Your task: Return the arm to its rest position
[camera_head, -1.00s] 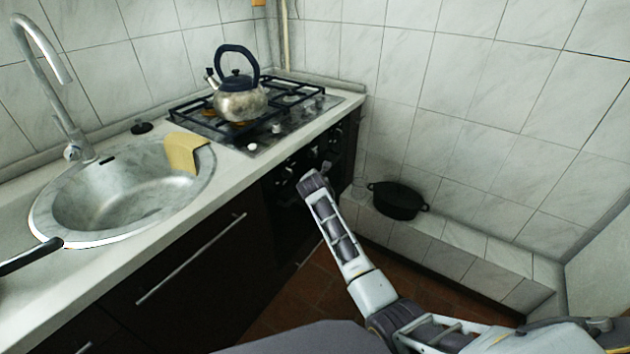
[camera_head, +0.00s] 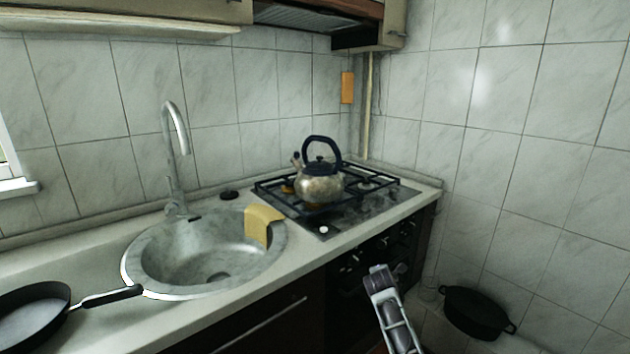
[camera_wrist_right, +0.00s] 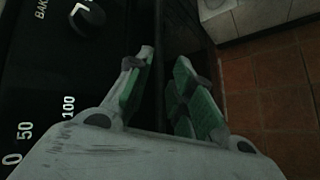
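My right arm comes in from the bottom right of the head view. Its gripper (camera_head: 380,270) is close to the stove's dark front with its row of knobs (camera_head: 347,268). In the right wrist view, the two green-padded fingers (camera_wrist_right: 167,62) stand apart with nothing between them. There, a dark panel with a black knob (camera_wrist_right: 88,16) and printed numbers lies close to the left finger. My left gripper is not in view.
A kettle (camera_head: 319,186) stands on the hob (camera_head: 375,205). A sink (camera_head: 150,270) with a yellow cloth (camera_head: 262,222) is left of it. A frying pan (camera_head: 30,318) lies at the front left. A black pot (camera_head: 474,312) sits on a low tiled ledge at right.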

